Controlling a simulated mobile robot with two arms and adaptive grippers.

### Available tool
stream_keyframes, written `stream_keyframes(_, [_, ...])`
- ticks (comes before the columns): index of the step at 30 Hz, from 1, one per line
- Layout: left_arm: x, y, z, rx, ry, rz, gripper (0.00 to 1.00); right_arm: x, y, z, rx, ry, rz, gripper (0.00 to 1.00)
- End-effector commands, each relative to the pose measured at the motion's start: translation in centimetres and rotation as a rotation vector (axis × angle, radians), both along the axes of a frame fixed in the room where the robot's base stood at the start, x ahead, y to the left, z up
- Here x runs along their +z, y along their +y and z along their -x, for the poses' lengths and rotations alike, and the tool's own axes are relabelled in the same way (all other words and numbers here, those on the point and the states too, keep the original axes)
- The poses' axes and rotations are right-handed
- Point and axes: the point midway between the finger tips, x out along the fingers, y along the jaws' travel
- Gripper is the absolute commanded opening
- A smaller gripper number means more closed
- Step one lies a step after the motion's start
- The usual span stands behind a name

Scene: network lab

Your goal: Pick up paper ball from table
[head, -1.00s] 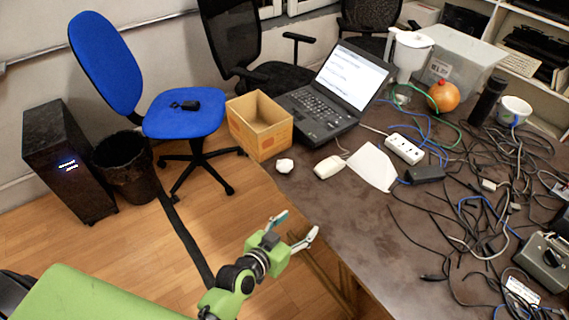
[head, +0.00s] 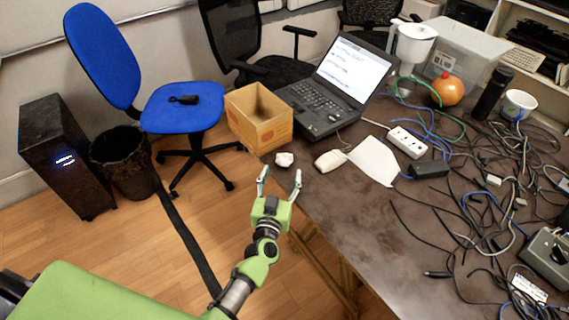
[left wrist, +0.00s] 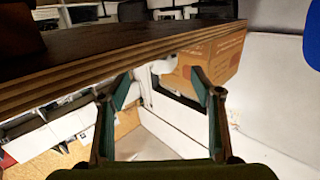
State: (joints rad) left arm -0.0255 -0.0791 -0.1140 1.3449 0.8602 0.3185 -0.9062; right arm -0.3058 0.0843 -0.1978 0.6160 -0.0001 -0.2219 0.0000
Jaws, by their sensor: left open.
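The white crumpled paper ball (head: 285,159) lies on the dark table (head: 345,215) near its left edge, just in front of the open cardboard box. My left gripper (head: 280,177) is open and empty. In the head view its two fingers point up toward the paper ball, one to each side and a little short of it. In the left wrist view the open fingers (left wrist: 164,92) show below the table's wooden edge (left wrist: 120,64). I cannot tell for sure whether a whitish patch between them is the paper ball. My right gripper is not in view.
The cardboard box (head: 258,118) and laptop (head: 330,90) stand behind the ball. A white mouse (head: 330,161) and a paper sheet (head: 374,160) lie to its right. Cables (head: 470,200) crowd the right side. A blue chair (head: 183,115) and a bin (head: 125,162) stand left.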

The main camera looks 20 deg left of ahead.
Motion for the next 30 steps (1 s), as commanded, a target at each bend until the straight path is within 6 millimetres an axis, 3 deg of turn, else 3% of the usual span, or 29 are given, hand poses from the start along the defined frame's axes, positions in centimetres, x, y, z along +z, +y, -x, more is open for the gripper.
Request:
stream_keyframes(6, [-0.2, 0.3, -2.5, 0.000, 0.000, 0.000, 0.59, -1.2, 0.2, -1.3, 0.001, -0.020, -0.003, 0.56])
stream_keyframes(10, [-0.4, 0.5, -3.4, -0.001, 0.000, 0.000, 0.59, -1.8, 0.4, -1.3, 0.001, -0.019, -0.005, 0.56])
stream_keyframes(18, [-0.6, 1.3, -7.2, -0.001, -0.001, 0.001, 0.59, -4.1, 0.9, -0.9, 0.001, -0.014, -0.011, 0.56])
stream_keyframes(27, [-0.4, 1.4, -7.7, -0.001, 0.002, 0.000, 0.59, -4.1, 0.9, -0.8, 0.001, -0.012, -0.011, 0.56])
stream_keyframes(30, [-0.4, 1.3, -7.7, -0.002, 0.002, 0.000, 0.44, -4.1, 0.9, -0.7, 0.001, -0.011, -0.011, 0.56])
